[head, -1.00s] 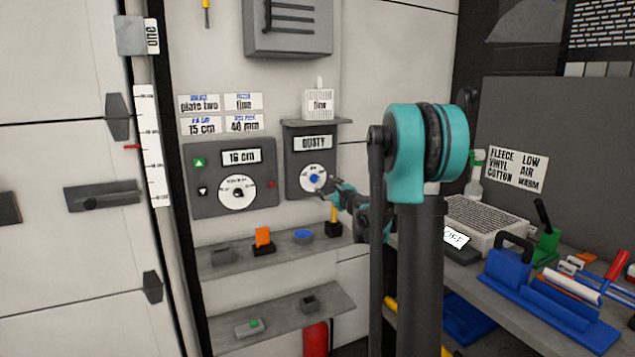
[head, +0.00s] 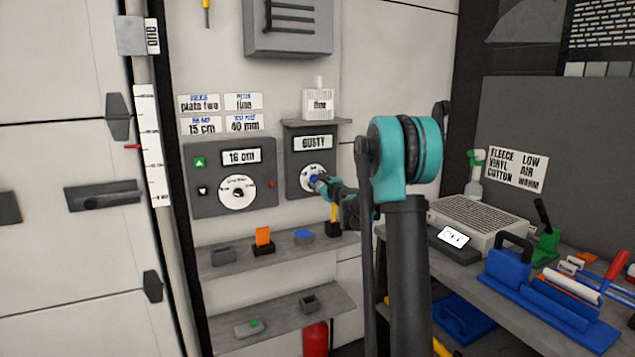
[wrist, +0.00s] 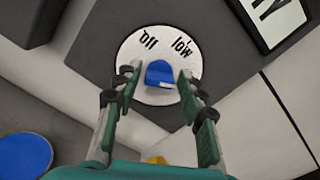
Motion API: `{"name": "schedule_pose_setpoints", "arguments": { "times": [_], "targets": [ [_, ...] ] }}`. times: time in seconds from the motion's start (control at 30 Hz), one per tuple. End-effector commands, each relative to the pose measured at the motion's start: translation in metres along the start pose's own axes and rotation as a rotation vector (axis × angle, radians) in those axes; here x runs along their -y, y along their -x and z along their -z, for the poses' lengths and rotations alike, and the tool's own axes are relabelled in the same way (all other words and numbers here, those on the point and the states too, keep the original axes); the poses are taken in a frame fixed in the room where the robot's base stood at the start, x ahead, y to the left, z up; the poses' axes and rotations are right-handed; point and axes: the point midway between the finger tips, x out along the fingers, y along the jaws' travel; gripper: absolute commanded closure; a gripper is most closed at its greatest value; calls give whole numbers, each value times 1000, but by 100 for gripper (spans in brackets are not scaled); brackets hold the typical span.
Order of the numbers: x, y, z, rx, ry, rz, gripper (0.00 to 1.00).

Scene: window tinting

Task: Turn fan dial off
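The dial (wrist: 140,85) is a white disc with a blue knob (wrist: 160,74) at its middle; "Off" and "low" are readable along its rim in the wrist view. In the head view the dial (head: 305,172) sits on a dark wall panel (head: 297,152) under a display (head: 313,143) that seems to read "GUSTY". My gripper (wrist: 162,80) is open, with one fingertip on each side of the blue knob and a narrow gap seen on both sides. In the head view my gripper (head: 318,182) covers part of the dial. The knob's exact pointing is unclear.
A second panel (head: 200,165) with a "16 cm" display and a white dial (head: 238,192) is at the left. A shelf (head: 215,268) with small blocks and a blue disc (wrist: 25,155) lies below. A workbench (head: 470,270) with tools stands at the right.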

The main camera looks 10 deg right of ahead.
Motion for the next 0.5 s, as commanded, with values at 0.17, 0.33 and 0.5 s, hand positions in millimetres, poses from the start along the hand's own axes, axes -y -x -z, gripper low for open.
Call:
{"name": "schedule_pose_setpoints", "arguments": {
  "times": [0.17, 0.33, 0.5],
  "targets": [
    [0, 0, 0, 0, 0, 0, 86],
    [0, 0, 0, 0, 1, 0, 98],
    [0, 0, 0, 0, 19, 0, 98]
  ]
}}
